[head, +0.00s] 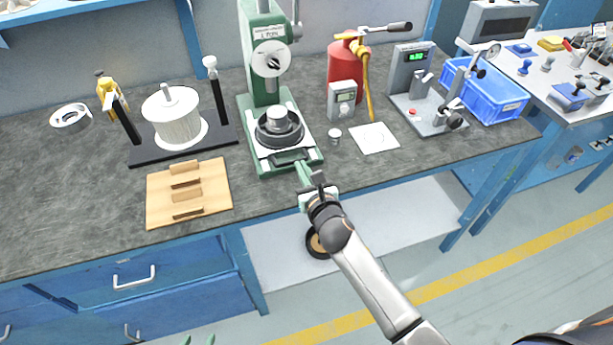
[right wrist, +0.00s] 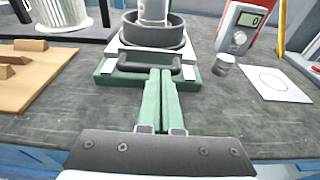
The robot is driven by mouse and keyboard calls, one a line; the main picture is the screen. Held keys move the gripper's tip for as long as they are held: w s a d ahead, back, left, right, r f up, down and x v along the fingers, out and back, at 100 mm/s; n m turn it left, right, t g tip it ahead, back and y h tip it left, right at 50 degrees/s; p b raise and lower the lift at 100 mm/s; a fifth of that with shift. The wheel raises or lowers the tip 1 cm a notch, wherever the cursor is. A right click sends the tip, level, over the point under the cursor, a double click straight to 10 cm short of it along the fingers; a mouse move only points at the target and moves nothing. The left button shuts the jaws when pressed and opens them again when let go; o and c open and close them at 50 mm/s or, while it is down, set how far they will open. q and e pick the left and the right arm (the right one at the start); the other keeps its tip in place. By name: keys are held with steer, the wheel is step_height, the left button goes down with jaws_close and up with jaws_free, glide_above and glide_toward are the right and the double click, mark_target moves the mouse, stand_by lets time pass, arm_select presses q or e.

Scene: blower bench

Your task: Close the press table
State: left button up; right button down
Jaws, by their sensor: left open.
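The green press (head: 268,60) stands on the bench. Its press table (head: 258,152) sits low at the front, carrying a dark round holder (head: 279,128) with a metal cylinder in it. A dark bar handle (head: 290,157) is on the table's front edge; it also shows in the right wrist view (right wrist: 130,67). My right gripper (head: 303,170) has its green fingers together, with the tips (right wrist: 160,72) at the middle of the handle; I cannot tell whether they touch it.
A wooden rack (head: 160,206) and a white spool on a dark stand (head: 175,122) are left of the press. A grey meter (head: 342,100), small metal cylinder (head: 335,136), white card (head: 374,138), and red extinguisher (head: 348,66) are to its right. A blue bin (head: 490,98) stands farther right.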

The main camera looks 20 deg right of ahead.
mark_target(295, 148)
steer(key=w+b, duration=0.1)
steer(key=w, duration=0.5)
steer(key=shift+w, duration=0.15)
steer(key=shift+r, duration=0.3)
